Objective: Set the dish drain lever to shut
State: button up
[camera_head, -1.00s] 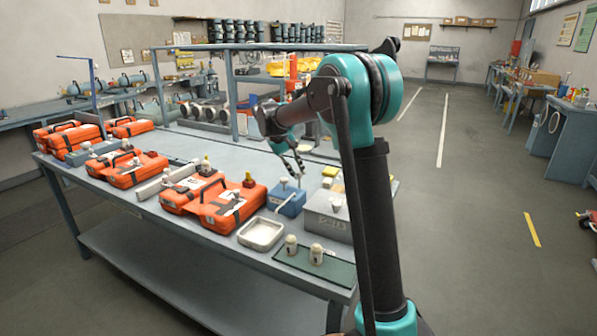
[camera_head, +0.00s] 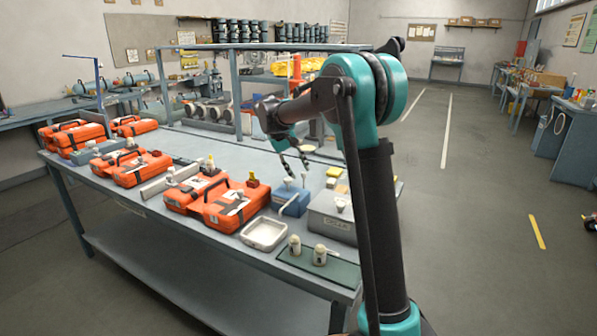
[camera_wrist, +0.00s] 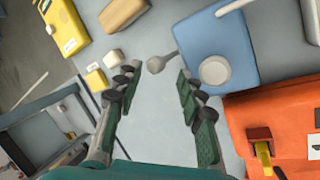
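A blue box (camera_head: 291,204) stands near the table's front edge, just behind a shallow metal dish (camera_head: 264,235). In the wrist view the blue box (camera_wrist: 200,35) carries a pale round knob (camera_wrist: 214,70). A thin lever with a round pale end (camera_wrist: 156,65) sticks out from its left side; I take this for the drain lever, but its setting cannot be read. My gripper (camera_head: 299,169) hangs over the blue box with its fingers apart. In the wrist view the lever's end shows between and just beyond the open fingertips (camera_wrist: 158,78); contact cannot be told.
Orange cases (camera_head: 236,205) stand left of the blue box. A grey box (camera_head: 332,215) stands to its right, and small bottles (camera_head: 320,255) stand on a green mat (camera_head: 345,272) in front. Yellow blocks (camera_wrist: 67,28) lie beyond the gripper. A shelf frame rises behind.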

jog(key=v, duration=1)
jog(key=shift+a+r, duration=0.15)
jog(key=shift+r, duration=0.2)
jog(key=shift+s, duration=0.1)
